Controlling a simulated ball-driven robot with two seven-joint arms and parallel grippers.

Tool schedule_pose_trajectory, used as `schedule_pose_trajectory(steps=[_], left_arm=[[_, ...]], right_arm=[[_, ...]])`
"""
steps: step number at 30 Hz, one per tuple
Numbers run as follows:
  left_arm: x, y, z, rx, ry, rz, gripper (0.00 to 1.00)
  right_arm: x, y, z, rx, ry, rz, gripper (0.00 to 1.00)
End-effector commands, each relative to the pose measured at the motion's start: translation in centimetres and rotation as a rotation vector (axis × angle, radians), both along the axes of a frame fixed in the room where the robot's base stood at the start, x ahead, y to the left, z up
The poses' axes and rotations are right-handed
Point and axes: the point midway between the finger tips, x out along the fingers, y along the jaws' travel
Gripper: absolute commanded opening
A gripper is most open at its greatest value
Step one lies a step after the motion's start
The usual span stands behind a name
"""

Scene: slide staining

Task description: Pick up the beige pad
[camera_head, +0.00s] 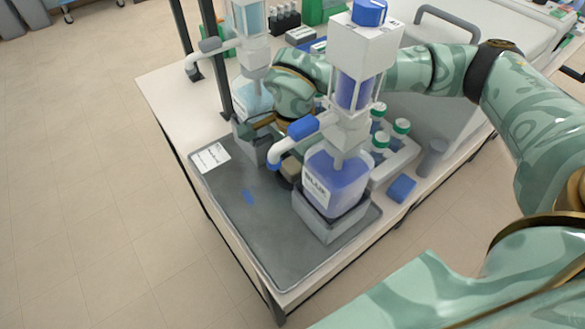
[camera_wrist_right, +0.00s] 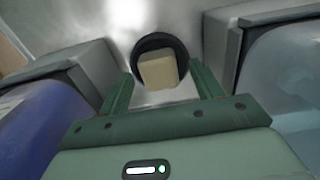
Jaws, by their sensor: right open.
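The beige pad (camera_wrist_right: 158,70) is a small block in a dark round holder (camera_wrist_right: 180,45), seen from above in the right wrist view. In the head view the pad (camera_head: 291,169) shows partly between the two dispensers, behind the blue spout. My right gripper (camera_wrist_right: 163,82) is open and empty, with one finger on each side of the pad in the picture. I cannot tell whether the fingers touch it. In the head view the right gripper (camera_head: 268,127) is partly hidden by the blue dispenser. My left gripper is not in view.
The blue bottle dispenser (camera_head: 338,182) stands in a grey holder on the grey tray (camera_head: 255,235). A light-blue dispenser (camera_head: 250,92) stands on the other side of the gripper. Green-capped bottles (camera_head: 381,140) and a blue block (camera_head: 401,188) are to the right. The tray's front is mostly clear.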

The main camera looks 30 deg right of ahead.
Motion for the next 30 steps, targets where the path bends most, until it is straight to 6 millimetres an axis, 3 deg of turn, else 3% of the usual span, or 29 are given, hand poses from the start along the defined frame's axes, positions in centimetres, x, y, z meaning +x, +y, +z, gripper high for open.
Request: schedule_pose_trajectory(steps=[7,12,22,30], left_arm=[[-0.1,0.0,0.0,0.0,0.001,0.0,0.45],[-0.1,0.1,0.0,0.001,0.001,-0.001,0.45],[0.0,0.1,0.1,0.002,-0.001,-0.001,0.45],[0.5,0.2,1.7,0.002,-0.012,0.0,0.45]], right_arm=[[0.0,0.0,-0.2,0.0,-0.001,0.0,0.65],[0.0,0.0,-0.2,0.0,-0.001,0.0,0.18],[0.0,0.0,0.3,0.0,-0.003,0.0,0.18],[0.1,0.0,5.8,0.0,-0.007,0.0,0.18]])
